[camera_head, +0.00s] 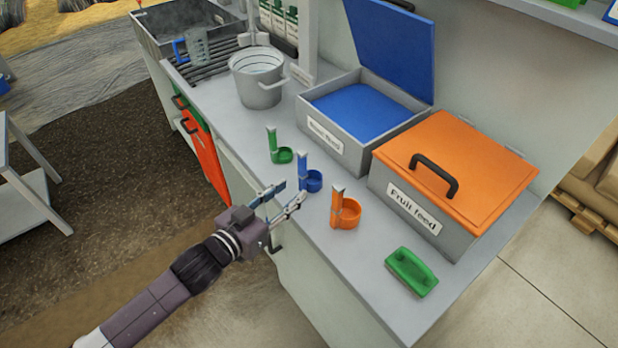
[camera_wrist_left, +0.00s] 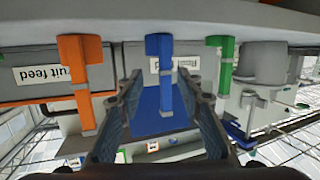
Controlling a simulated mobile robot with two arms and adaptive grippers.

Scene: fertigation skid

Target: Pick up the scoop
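Three scoops with upright handles stand along the front of the counter: a green scoop (camera_head: 280,152), a blue scoop (camera_head: 311,180) and an orange scoop (camera_head: 346,212). My left gripper (camera_head: 291,193) is open and empty, at the counter's front edge just short of the blue scoop. In the left wrist view, which is upside down, the blue scoop's handle (camera_wrist_left: 167,80) shows between the spread fingers (camera_wrist_left: 162,110). The orange scoop (camera_wrist_left: 81,80) and green scoop (camera_wrist_left: 226,60) show to either side, outside the fingers. I cannot tell whether a finger touches the blue scoop. My right gripper is not in view.
Behind the scoops stand an open grey box with blue contents (camera_head: 345,150) and an orange-lidded "Fruit feed" box (camera_head: 440,225). The counter (camera_head: 300,222) is clear between the scoops.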

